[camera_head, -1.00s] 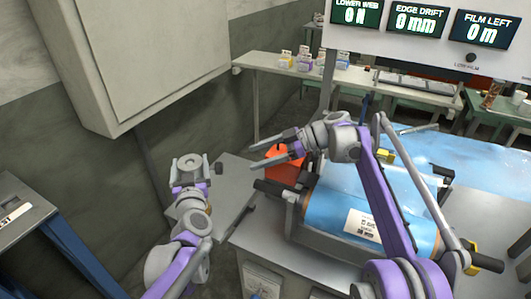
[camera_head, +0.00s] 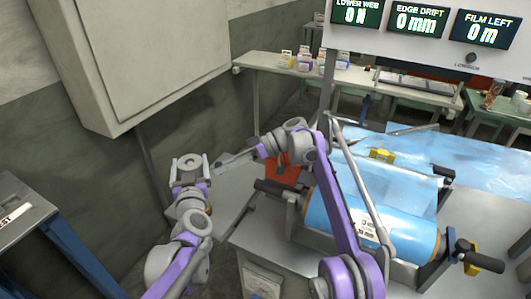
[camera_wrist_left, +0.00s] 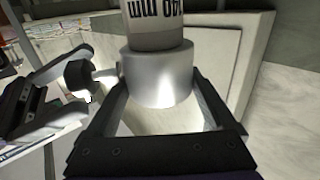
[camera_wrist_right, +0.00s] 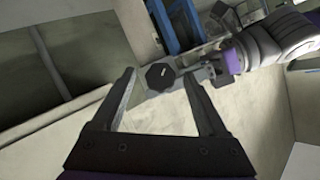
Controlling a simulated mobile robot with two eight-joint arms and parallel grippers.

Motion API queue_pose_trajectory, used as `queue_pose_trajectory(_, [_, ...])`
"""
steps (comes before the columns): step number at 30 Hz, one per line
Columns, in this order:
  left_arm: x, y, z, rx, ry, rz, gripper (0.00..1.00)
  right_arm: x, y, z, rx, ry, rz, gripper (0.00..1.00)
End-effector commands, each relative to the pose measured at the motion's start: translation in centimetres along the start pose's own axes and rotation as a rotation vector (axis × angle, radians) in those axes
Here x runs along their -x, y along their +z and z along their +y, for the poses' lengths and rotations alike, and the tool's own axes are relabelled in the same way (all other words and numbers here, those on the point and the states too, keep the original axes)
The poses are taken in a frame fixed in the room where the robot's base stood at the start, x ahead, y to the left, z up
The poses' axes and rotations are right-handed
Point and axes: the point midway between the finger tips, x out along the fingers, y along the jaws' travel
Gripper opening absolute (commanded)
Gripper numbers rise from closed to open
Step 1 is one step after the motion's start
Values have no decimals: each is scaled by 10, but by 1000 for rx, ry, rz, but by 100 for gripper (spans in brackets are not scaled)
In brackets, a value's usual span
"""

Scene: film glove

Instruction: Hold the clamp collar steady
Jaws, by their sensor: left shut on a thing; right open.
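The clamp collar (camera_wrist_left: 158,80) is a smooth grey metal cylinder in the left wrist view. My left gripper (camera_wrist_left: 157,92) is shut on it, one finger on each side. A pale shaft with upside-down dark lettering (camera_wrist_left: 152,38) rises above it. A black knob (camera_wrist_left: 78,75) on a short stem stands out from the collar's left side. My right gripper (camera_wrist_right: 159,80) is open, and the black knob (camera_wrist_right: 160,76) shows between its fingertips; I cannot tell whether they touch. In the head view my right gripper (camera_head: 232,160) points left towards my left wrist; the collar is not clearly visible there.
A blue film roll (camera_head: 335,205) on a stand and an orange bin (camera_head: 284,172) are right of my right gripper. A wall cabinet (camera_head: 140,50) hangs at upper left. A blue-legged table (camera_head: 25,225) stands at far left. Display screens (camera_head: 415,20) read zero.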

Motion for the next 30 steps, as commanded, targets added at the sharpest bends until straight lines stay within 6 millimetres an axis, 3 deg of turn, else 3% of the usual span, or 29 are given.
queue_pose_trajectory(7, [0, 0, 0, 0, 0, 0, 0, 0, 1, 0, -104, -43, 0, 76])
queue_pose_trajectory(14, [0, 0, 0, 0, 0, 0, 0, 0, 0, -1, 1, 1, 0, 76])
queue_pose_trajectory(20, [0, 0, 0, 0, 0, 0, 0, 0, 0, -3, 155, 65, 1, 76])
queue_pose_trajectory(29, [0, 0, 0, 0, 0, 0, 0, 0, 2, -6, 544, 227, -1, 76])
queue_pose_trajectory(30, [0, 0, 0, 0, 0, 0, 0, 9, 3, -5, 550, 233, -1, 76])
